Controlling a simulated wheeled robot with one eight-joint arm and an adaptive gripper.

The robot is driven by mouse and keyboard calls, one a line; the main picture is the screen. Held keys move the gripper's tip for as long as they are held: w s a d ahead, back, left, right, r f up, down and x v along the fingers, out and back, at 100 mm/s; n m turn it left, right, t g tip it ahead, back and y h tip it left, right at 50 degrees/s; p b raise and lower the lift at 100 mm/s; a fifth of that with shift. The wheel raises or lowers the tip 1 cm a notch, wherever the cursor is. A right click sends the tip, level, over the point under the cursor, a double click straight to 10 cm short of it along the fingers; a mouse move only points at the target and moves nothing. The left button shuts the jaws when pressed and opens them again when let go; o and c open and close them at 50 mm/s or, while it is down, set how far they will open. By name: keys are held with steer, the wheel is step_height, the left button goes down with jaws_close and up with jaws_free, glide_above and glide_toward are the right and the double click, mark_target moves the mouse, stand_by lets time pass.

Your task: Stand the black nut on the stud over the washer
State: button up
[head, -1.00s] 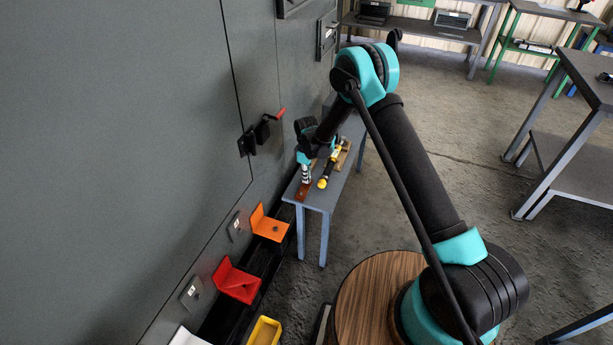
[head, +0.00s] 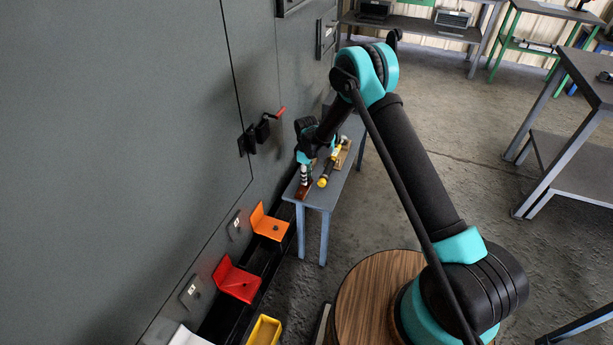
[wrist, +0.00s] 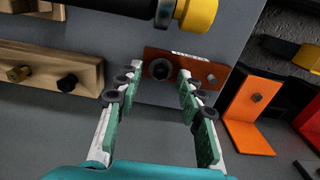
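A rust-brown plate (wrist: 190,66) lies on the bench beyond my fingertips. On it, in the wrist view, a dark round piece (wrist: 160,69) with a paler centre sits between the fingertip lines. I cannot tell whether this is the washer alone or the nut with it. A small stud-like piece (wrist: 212,79) stands at the plate's right. A black nut-like piece (wrist: 67,83) is on the wooden block (wrist: 40,62). My gripper (wrist: 160,72) is open, with clear space between its fingers. In the head view my gripper (head: 304,180) is over the near end of the bench.
A black and yellow tool (wrist: 198,12) lies close by on the bench (head: 318,196). An orange bracket (wrist: 240,128) is at the right of the wrist view. The grey cabinet wall (head: 120,140) with a red-tipped handle (head: 276,115) runs close along the bench's left.

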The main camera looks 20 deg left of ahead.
step_height(320, 180, up, 12)
steer(key=s+d+r+m+t, duration=0.1)
steer(key=d+r+m, duration=0.3)
steer(key=d, duration=0.5)
steer(key=s+d+r+m, duration=0.1)
steer(key=s+d+r, duration=0.1)
steer(key=d+r, duration=0.5)
steer(key=s+d+r+m+t, duration=0.1)
steer(key=d+r+m, duration=0.25)
steer(key=d, duration=0.65)
steer(key=s+d+r+m+t, duration=0.1)
steer(key=s+d+m, duration=0.7)
steer(key=s+d, duration=1.1)
steer(key=s+t, duration=0.1)
steer(key=s, duration=0.1)
steer(key=shift+s+d+m, duration=0.25)
steer(key=shift+s+m, duration=0.1)
steer(key=shift+w+r, duration=0.1)
steer(key=shift+c, duration=0.5)
